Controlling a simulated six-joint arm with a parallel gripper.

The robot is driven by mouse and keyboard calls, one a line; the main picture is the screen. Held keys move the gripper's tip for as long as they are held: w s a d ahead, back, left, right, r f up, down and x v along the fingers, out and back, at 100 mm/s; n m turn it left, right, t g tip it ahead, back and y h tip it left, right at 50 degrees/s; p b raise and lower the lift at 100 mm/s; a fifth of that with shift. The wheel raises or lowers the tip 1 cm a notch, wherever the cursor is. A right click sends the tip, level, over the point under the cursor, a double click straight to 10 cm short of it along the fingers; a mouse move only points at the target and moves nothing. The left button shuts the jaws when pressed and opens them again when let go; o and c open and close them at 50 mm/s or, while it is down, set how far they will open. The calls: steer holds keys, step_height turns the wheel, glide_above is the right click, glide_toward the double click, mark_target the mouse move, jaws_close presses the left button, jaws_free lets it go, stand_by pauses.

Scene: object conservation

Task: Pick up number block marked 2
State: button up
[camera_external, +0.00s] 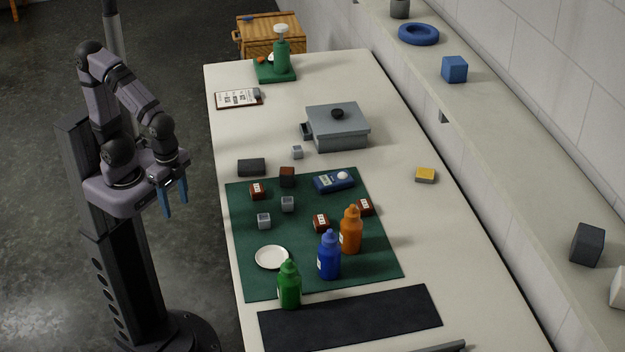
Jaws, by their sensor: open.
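Several small blocks lie on a dark green mat (308,272) on the table. Red-brown blocks with white labels sit at the mat's left (257,191), centre (321,223) and right (365,207). Grey blocks with pale marked faces sit at the left (264,220) and nearer the middle (287,204). The markings are too small to read, so I cannot tell which block bears the 2. My gripper (174,200), with blue fingers, is open and empty, pointing down left of the table, apart from all blocks.
Orange (350,232), blue (329,257) and green (289,287) bottles stand at the mat's front, near a white plate (271,257). A dark brown block (287,177) and blue device (334,181) lie at its back. A grey lidded box (337,128) stands beyond.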

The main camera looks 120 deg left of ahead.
steer(key=w+a+n+t+y, duration=0.1)
steer(key=w+a, duration=0.2)
steer(key=a, duration=0.4)
steer(key=w+a+f+n+t+y+b, duration=0.1)
steer(key=w+a+n+t+y, duration=0.1)
steer(key=a, duration=0.6)
steer(key=w+a+n+t+y, duration=0.1)
steer(key=w+a, duration=0.3)
steer(key=a, duration=0.4)
steer(key=shift+w+a+f+n, duration=0.15)
steer(key=shift+w+n, duration=0.25)
steer(key=shift+n, duration=0.3)
steer(key=s+a+n+t+y+b, duration=0.1)
steer(key=a+n+t+y, duration=0.15)
steer(key=a, duration=1.05)
steer(key=n+t+y, duration=0.1)
steer(key=t+y, duration=0.1)
glide_toward(297, 152)
steer(key=a+r, duration=0.3)
steer(key=a, duration=0.1)
steer(key=f, duration=0.3)
steer(key=shift+w+d+f+b, duration=0.2)
steer(key=shift+d+b, duration=0.05)
steer(key=shift+b, duration=0.15)
steer(key=shift+f, duration=0.35)
steer(key=shift+a, duration=0.1)
